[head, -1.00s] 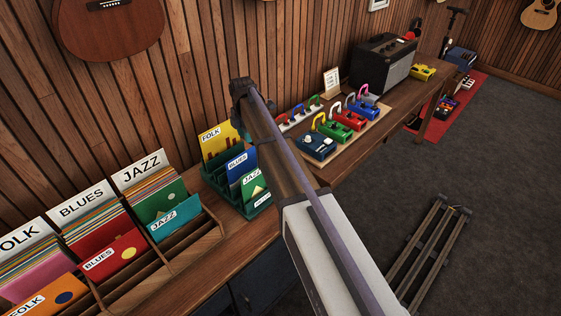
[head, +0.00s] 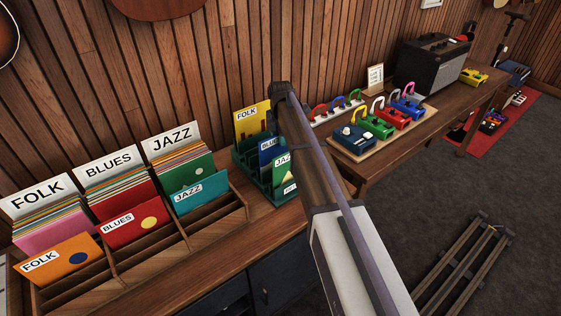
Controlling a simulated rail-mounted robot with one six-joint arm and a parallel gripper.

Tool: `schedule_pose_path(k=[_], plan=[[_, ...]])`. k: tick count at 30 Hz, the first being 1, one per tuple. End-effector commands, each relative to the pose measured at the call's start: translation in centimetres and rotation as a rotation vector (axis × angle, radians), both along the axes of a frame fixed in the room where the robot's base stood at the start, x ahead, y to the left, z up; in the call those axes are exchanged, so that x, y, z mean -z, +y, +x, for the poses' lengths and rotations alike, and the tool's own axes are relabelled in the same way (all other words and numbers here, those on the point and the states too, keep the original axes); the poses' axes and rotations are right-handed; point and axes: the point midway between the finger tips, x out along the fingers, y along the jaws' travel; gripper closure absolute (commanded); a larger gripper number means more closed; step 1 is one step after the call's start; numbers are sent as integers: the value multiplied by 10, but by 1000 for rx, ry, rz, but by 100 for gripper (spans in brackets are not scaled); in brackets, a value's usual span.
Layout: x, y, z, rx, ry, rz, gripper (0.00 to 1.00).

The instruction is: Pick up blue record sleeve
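The blue record sleeve (head: 268,151), its white label partly reading BLUES, stands in a small green rack (head: 248,172) on the counter. In the rack it is between a yellow FOLK sleeve (head: 252,121) behind and a green JAZZ sleeve (head: 281,168) in front. My arm crosses the view from the lower right and covers the right part of the rack and of the blue sleeve. The arm's far dark joint shows above the rack. I cannot make out the gripper's fingers, and nothing held is visible.
A wooden record bin (head: 150,262) with FOLK, BLUES and JAZZ sections stands left of the rack. A board of colourful pedals (head: 378,132) and a black amplifier (head: 433,66) are to the right. Bare counter (head: 238,237) lies between bin and rack.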

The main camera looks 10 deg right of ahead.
Motion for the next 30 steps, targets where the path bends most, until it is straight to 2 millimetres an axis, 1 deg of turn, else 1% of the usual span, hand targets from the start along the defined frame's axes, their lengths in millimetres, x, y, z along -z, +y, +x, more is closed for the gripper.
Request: schedule_pose_path(k=[1, 8, 19, 28, 30], plan=[[16, 0, 0, 0, 0, 0, 65], [12, 0, 0, 0, 0, 0, 65], [12, 0, 0, 0, 0, 0, 99], [12, 0, 0, 0, 0, 0, 100], [9, 0, 0, 0, 0, 0, 100]])
